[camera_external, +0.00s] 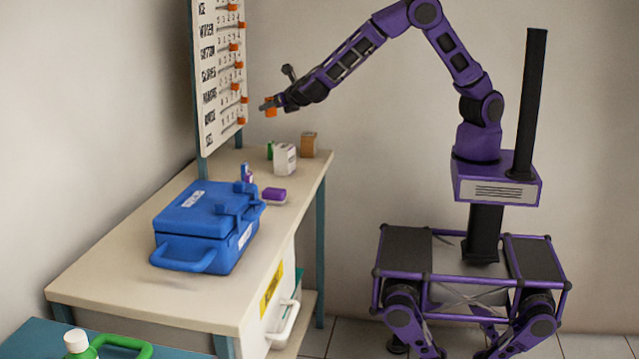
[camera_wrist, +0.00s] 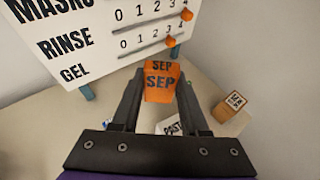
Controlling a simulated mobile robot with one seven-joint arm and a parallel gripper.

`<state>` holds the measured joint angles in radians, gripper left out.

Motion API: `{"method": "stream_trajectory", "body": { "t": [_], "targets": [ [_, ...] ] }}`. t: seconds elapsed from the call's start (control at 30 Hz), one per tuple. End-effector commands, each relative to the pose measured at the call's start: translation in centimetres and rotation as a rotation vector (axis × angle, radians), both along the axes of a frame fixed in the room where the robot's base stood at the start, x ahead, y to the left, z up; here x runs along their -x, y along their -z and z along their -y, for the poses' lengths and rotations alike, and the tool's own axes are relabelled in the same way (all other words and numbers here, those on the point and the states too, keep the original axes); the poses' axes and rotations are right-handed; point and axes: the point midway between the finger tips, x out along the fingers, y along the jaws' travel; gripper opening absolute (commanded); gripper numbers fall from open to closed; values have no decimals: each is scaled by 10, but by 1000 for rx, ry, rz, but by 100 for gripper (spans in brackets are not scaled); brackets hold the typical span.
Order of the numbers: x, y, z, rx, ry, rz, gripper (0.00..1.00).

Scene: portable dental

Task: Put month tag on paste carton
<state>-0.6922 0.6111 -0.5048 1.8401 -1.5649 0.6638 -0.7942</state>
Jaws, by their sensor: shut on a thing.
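My gripper (camera_external: 270,104) is shut on an orange month tag (camera_wrist: 160,82) that reads "SEP". The tag also shows as an orange spot in the external view (camera_external: 271,112). It is held in the air above the far end of the table. The white paste carton (camera_external: 285,159) stands on the table below my gripper. The tag and the carton are apart.
A wooden block (camera_external: 308,145) with lettering stands right of the carton. A small green item (camera_external: 270,151) is on its left. A pegboard (camera_external: 220,75) with orange pegs rises at the table's back. A blue case (camera_external: 208,222) and a purple item (camera_external: 274,195) sit nearer.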

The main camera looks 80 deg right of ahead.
Motion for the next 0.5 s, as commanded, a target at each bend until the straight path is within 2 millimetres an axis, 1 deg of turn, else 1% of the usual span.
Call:
{"method": "stream_trajectory", "body": {
  "t": [0.03, 0.1, 0.17, 0.23, 0.4, 0.5],
  "targets": [
    [10, -1, 10, -2, 33, 0, 0],
    [21, -2, 20, -1, 68, 1, 0],
    [27, 0, 25, -1, 86, 1, 0],
    [31, 6, 28, 2, 99, -1, 0],
    [32, 39, 30, 4, 103, -2, 0],
    [32, 54, 30, 3, 103, 0, 0]
  ]
}}
